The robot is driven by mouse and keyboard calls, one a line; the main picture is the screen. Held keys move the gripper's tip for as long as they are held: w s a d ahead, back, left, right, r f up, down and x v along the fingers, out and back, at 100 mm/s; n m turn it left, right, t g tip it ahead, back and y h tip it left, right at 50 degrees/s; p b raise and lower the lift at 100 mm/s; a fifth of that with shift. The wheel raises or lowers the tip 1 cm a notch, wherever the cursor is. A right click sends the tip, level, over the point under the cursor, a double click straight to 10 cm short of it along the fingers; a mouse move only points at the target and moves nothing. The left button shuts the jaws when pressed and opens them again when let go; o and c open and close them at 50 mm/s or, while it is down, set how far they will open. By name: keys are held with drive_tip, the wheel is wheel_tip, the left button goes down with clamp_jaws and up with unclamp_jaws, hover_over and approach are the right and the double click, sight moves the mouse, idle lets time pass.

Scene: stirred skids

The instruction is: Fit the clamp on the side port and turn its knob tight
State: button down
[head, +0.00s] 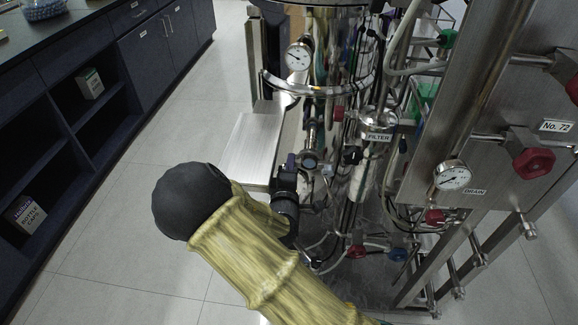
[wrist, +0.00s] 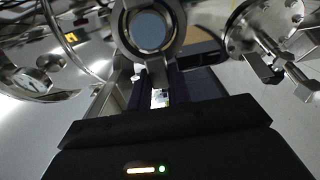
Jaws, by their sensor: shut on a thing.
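My gripper (head: 291,165) reaches in from the left in the head view, at the side port (head: 310,160), a short metal stub with a round blue-grey face. In the wrist view my gripper (wrist: 155,90) has its two dark fingers closed on the lower metal part of the clamp (wrist: 157,70). A dark-edged metal ring with a round blue-grey face (wrist: 150,31) stands just beyond the fingertips. I cannot tell whether the clamp surrounds the port or sits in front of it. The clamp's knob cannot be made out, and the fingers hide part of the clamp.
A pressure gauge (head: 299,56) and a curved metal rail (head: 318,88) are above the port. A filter housing (head: 377,124), hoses and a red-knobbed drain panel (head: 533,163) crowd the right. A dark cabinet (head: 85,95) stands left. The floor (head: 125,205) between is clear.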

drive_tip(key=shift+w, duration=0.8)
idle(0.9)
drive_tip(key=shift+d, duration=0.15)
drive_tip(key=shift+w+p, duration=0.1)
drive_tip(key=shift+p, duration=0.2)
idle(0.9)
drive_tip(key=c, duration=0.9)
unclamp_jaws()
drive_tip(key=shift+a, duration=0.2)
